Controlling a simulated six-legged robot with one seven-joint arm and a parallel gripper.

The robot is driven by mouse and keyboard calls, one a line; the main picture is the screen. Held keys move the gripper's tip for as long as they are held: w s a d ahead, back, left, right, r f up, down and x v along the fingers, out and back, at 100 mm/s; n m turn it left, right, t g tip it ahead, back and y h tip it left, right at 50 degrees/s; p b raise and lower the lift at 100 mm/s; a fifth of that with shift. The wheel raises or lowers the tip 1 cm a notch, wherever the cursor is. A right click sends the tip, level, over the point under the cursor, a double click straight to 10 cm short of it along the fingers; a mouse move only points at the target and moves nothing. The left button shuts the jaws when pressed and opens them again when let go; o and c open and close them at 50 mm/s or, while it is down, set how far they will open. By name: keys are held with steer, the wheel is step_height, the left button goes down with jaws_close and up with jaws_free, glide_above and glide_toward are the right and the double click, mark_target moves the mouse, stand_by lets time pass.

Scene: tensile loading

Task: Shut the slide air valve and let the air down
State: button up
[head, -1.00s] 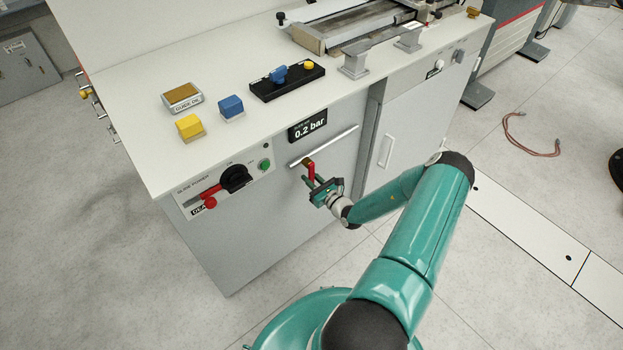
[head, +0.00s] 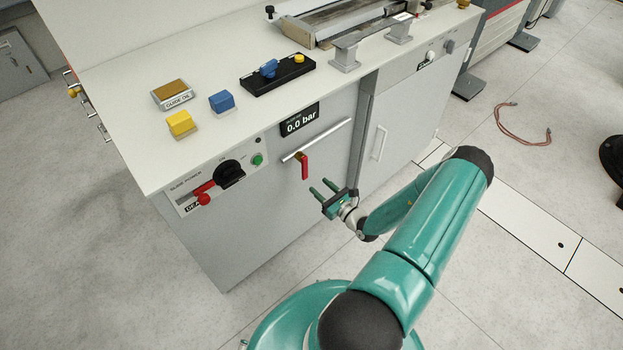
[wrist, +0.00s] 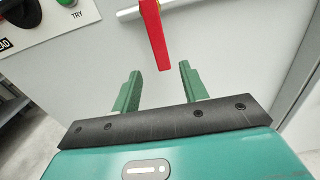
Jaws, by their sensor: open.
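The slide air valve's red lever (head: 304,167) hangs down, across the silver pipe (head: 325,138) on the cabinet front. The air display (head: 300,120) above it reads 0.0 bar. My gripper (head: 322,187) is open and empty, in front of and a little below and right of the lever in the head view. In the wrist view the red lever (wrist: 155,35) stands beyond the two green fingertips (wrist: 160,75), between them across the picture. The fingers do not appear to touch it. The valve body is cut off at the top there.
Left of the valve is a panel with a black rotary switch (head: 229,173), a red knob (head: 203,199) and a green button (head: 257,159). Yellow and blue blocks stand on the bench top (head: 140,140). A cabinet door handle (head: 379,143) is to the right.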

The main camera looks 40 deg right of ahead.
steer(key=s, duration=0.4)
steer(key=shift+s, duration=0.35)
steer(key=w+a+r+n+g+y, duration=0.2)
steer(key=a+r+n+g+y, duration=0.35)
steer(key=a+r+n, duration=0.45)
steer(key=w+a+r+n+g+y, duration=0.2)
steer(key=a+r+n+g+y, duration=0.4)
steer(key=a+r+n, duration=0.5)
steer(key=s+a+r+n+h, duration=0.4)
steer(key=s+r+n+h, duration=0.2)
steer(key=r, duration=0.6)
steer(key=s+a+r+n+h, duration=0.5)
steer(key=s+r+n, duration=0.3)
steer(key=r, duration=0.4)
steer(key=shift+s+a+r+n+g+h, duration=0.2)
steer(key=shift+n+g+h, duration=0.25)
steer(key=shift+h, duration=0.1)
